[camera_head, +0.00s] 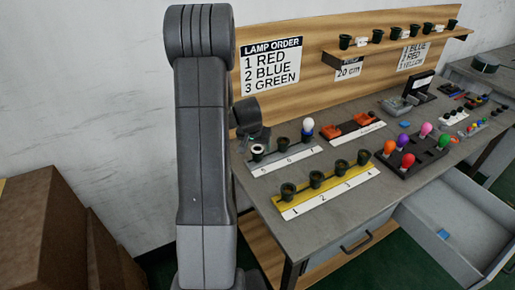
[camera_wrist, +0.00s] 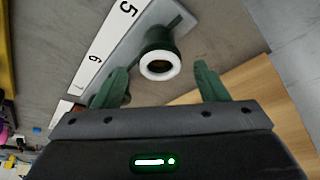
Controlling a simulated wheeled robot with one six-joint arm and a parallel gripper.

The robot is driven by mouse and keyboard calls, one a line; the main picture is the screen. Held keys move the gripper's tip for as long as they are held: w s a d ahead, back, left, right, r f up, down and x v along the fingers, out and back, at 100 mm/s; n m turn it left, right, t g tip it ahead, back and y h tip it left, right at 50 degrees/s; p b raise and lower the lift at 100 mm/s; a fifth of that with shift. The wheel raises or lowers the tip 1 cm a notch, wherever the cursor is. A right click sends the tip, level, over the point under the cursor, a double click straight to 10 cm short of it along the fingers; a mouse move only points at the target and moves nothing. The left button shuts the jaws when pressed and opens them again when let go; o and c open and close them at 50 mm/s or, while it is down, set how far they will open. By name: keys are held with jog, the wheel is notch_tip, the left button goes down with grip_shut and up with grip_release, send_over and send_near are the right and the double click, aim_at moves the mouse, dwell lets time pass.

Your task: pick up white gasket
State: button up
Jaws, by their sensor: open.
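The white gasket (camera_wrist: 174,72) is a white ring around the mouth of a dark green socket (camera_wrist: 160,38) in the wrist view. In the head view the ringed socket (camera_head: 257,155) stands at the left end of the grey strip. My gripper (camera_wrist: 161,68) is open, with one green finger left of the gasket and one right of it in the picture. Both fingers look apart from the ring. In the head view my gripper (camera_head: 258,134) is partly hidden by my arm, just above that socket.
The grey strip (camera_head: 290,159) also carries a dark socket and one with a white bulb (camera_head: 308,126). A yellow strip (camera_head: 327,197) with several sockets lies in front. Coloured bulbs stand in a dark tray (camera_head: 408,160) at right. A drawer (camera_head: 445,225) stands open.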

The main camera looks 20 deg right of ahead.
jog(key=shift+w+f, duration=0.1)
jog(key=shift+f, duration=0.1)
jog(key=c, duration=1.1)
